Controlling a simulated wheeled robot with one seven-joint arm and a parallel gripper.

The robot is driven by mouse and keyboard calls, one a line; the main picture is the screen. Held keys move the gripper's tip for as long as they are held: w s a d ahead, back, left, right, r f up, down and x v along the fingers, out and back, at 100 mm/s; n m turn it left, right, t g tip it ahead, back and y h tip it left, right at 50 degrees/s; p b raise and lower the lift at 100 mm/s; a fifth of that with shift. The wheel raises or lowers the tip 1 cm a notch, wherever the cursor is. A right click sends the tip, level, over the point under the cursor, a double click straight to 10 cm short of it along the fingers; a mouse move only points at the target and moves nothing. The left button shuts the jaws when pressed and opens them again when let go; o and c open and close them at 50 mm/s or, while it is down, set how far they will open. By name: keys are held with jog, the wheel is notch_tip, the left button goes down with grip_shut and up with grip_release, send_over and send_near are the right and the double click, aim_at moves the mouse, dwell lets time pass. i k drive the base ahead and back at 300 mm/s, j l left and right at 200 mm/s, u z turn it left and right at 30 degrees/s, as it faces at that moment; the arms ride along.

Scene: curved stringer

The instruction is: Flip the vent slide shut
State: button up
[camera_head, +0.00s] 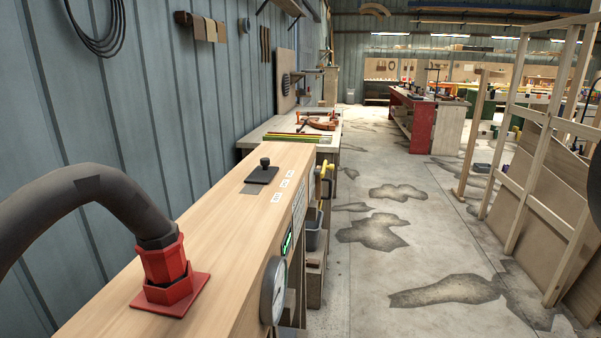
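The vent slide appears to be a dark flat plate (261,175) with an upright black knob (265,162) on top. It lies on the pale wooden top of a long bench (220,215) along the left wall. A grey patch (250,189) shows at the plate's near edge; I cannot tell whether it is an opening or a flat surface. Small white labels (284,183) sit to the right of the plate. My gripper is not in view.
A thick dark hose (100,188) runs into a red fitting (166,267) on the bench's near end. A round gauge (273,291) is on the bench's right side. A wooden frame (525,160) stands at right. The floor (385,240) between is clear, with dark patches.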

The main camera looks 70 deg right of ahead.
aim_at(264, 174)
jog(key=l+z, duration=0.1)
jog(key=z, duration=1)
